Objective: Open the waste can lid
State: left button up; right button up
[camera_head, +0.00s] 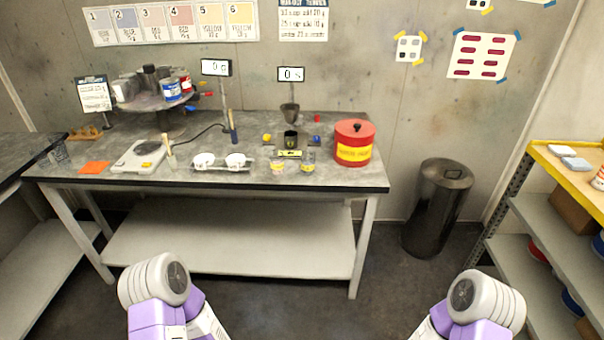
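A red can (353,151) with a yellow label stands on the right end of the workbench. Its red lid (354,129) sits flat on top and looks closed, with a small dark knob in the middle. The label's writing is too small to read surely. A tall dark metal bin (436,213) stands on the floor right of the bench, and its round top looks covered. Only links of my two arms show at the bottom edge. Neither gripper is in view, and neither arm touches the can or the bin.
The workbench (275,177) also holds a scale (139,157), white cups (203,161), small glass cups (308,160), a dark cup and a round stand with paint tins (172,90). Shelving (550,220) stands at right. The floor before the bench is clear.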

aim_at(352, 128)
jog(key=z, duration=1.65)
jog(key=i, duration=1.4)
jog(key=u, duration=2.7)
